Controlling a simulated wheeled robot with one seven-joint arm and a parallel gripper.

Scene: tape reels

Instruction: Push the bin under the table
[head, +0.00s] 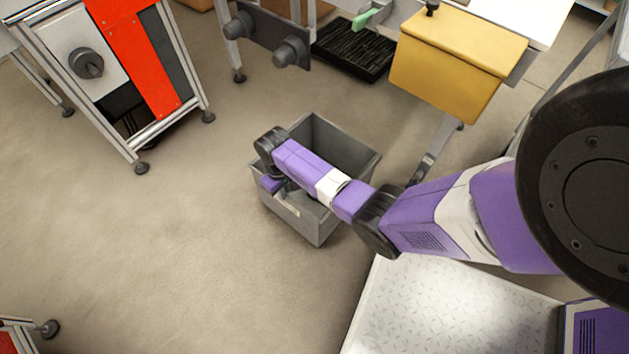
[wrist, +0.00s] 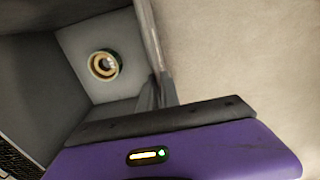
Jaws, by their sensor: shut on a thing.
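The bin (head: 346,150) is an open grey box on the floor near the middle of the head view. My purple gripper (head: 271,184) is at its near left rim, partly hidden behind my own forearm. In the wrist view, the fingers of my gripper (wrist: 158,93) are shut on the thin wall of the bin (wrist: 147,32). A tape reel with a pale ring (wrist: 104,65) lies inside the bin. A table with a white top (head: 545,18) stands at the upper right; the bin is on open floor in front of it, not beneath it.
A yellow box (head: 455,65) is at the near edge of the white table, above a metal leg (head: 437,150). A black ribbed mat or tray (head: 350,52) lies on the floor behind. A metal-framed unit with a red panel (head: 140,60) stands upper left. Floor to the left is clear.

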